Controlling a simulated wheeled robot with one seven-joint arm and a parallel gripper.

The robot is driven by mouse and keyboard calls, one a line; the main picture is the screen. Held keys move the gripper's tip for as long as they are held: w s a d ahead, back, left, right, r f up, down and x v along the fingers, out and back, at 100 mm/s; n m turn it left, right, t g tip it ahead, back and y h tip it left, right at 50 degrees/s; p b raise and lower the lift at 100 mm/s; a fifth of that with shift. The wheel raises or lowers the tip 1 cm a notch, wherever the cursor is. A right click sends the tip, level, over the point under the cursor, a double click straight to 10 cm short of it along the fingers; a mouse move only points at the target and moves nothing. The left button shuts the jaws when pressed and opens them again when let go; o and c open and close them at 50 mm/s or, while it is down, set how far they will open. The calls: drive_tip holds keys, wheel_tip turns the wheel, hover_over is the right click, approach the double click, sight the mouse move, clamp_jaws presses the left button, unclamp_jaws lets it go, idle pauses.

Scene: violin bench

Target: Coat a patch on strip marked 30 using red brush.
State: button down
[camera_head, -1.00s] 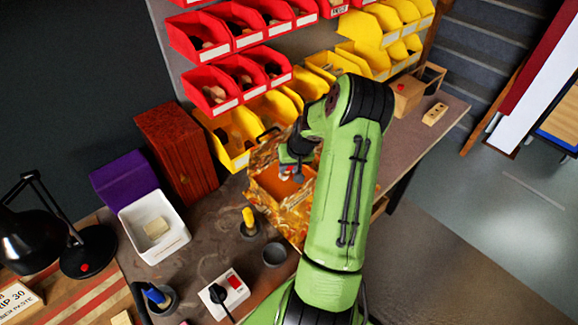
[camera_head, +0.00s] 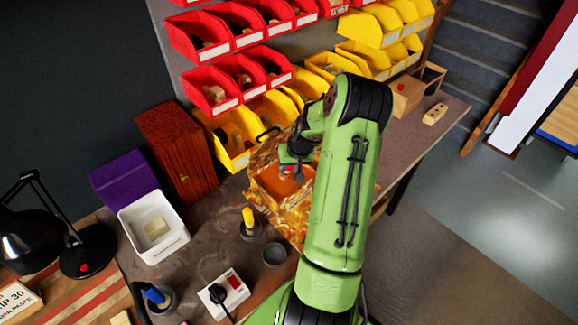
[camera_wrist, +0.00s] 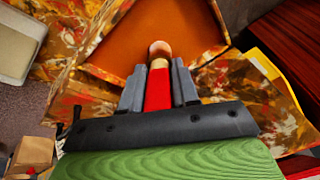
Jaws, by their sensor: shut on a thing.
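My gripper (camera_wrist: 158,72) is shut on the red brush (camera_wrist: 158,90), its red handle between the fingers and its pale rounded tip pointing away from me. In the head view my gripper (camera_head: 290,162) is small and partly hidden by my arm, over a marbled box (camera_head: 262,208) with an orange inside. The brush tip shows against that orange inside in the wrist view; I cannot tell whether it touches. A sign reading "30" and "paste" (camera_head: 17,299) stands at the lower left by a striped wooden board (camera_head: 75,284). No patch of coating is clear there.
A yellow-handled brush (camera_head: 248,217) and a blue-handled brush (camera_head: 154,295) stand in dark holders. A white tub (camera_head: 140,222), a black lamp (camera_head: 28,240), a red-switched white box (camera_head: 232,290) and an empty dark cup (camera_head: 274,254) share the bench. Red and yellow bins line the back.

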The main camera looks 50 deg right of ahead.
drive_tip(key=shift+r+p, duration=2.4)
drive_tip(key=shift+r, duration=1.2)
drive_tip(key=shift+f, duration=0.1)
